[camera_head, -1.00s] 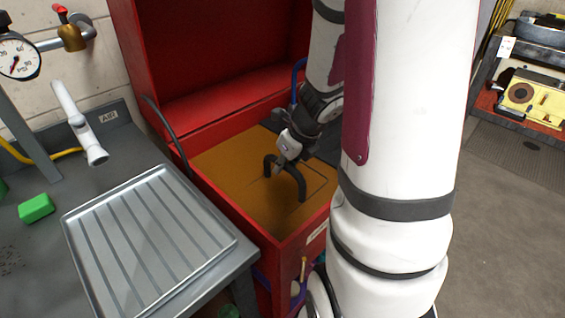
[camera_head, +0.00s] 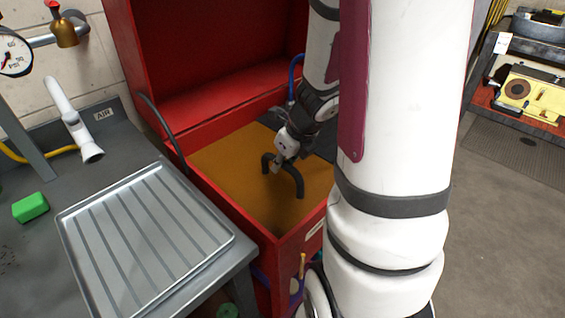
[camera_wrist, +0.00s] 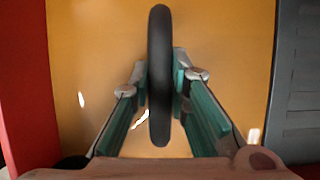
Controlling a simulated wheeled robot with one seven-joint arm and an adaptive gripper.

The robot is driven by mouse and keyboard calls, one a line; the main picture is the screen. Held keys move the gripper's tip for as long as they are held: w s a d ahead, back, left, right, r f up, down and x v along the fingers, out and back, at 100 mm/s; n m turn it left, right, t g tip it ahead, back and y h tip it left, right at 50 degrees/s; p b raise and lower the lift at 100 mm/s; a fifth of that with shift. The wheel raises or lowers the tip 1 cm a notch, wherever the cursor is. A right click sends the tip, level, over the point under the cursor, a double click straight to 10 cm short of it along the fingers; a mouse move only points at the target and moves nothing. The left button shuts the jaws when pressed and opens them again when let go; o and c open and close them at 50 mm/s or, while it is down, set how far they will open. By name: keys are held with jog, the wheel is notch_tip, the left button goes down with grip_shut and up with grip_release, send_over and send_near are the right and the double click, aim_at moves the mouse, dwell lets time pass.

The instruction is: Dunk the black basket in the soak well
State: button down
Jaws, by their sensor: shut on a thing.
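The soak well is a red tank (camera_head: 290,258) with a high red hood, filled with amber liquid (camera_head: 235,170). The black basket shows only as its arched black handle (camera_head: 298,184), which stands up out of the liquid. The basket's body is hidden under the surface. My gripper (camera_head: 280,164) is shut on the top of this handle, low over the liquid. In the wrist view, the two fingers of my gripper (camera_wrist: 164,82) pinch the black handle (camera_wrist: 159,40) from both sides, with amber liquid around it.
A ribbed metal drain tray (camera_head: 150,240) lies on the grey bench left of the well. A green block (camera_head: 30,207) and a white air nozzle (camera_head: 75,125) are farther left. A dark grey slatted panel (camera_wrist: 298,85) lies on the well's right side.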

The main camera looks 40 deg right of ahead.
notch_tip(320, 180, up, 21)
jog(key=p, duration=2.3)
dwell(1.1)
dwell(2.7)
